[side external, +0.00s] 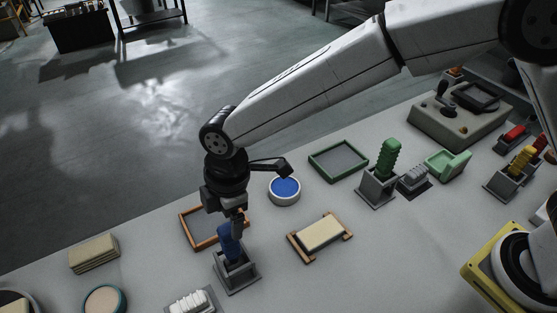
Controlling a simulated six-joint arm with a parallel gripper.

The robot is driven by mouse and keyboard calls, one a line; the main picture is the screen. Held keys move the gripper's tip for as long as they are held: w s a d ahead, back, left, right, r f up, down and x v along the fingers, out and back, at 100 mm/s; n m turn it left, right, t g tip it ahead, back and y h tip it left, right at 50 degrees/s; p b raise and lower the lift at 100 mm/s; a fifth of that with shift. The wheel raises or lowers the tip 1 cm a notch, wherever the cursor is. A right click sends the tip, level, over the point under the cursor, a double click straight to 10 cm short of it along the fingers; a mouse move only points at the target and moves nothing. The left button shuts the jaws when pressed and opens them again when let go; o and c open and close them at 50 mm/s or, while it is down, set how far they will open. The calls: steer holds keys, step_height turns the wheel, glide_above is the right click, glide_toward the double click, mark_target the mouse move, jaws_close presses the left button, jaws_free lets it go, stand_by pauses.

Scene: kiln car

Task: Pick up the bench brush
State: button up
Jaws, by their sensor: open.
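A blue-handled tool (229,240) stands upright in a grey holder (237,276) near the front of the table. It may be the bench brush, but no bristles show on it. My gripper (237,228) points down at the top of the blue handle, with its fingers open beside it. I cannot tell whether they touch it. A green ribbed handle (390,156) stands in a similar grey holder further right.
An orange-brown frame (186,229) lies just behind the blue tool. A round dish with blue contents (285,190), a cream slab on a wooden frame (320,234) and a green tray (339,161) lie to the right. A white ridged block (190,303) is in front.

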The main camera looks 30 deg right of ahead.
mark_target(227, 228)
steer(key=shift+f, duration=0.45)
steer(key=shift+a+f, duration=0.2)
steer(key=shift+f, duration=1.1)
steer(key=shift+a+f, duration=0.2)
steer(key=shift+f, duration=1.05)
steer(key=shift+w, duration=0.1)
jaws_close()
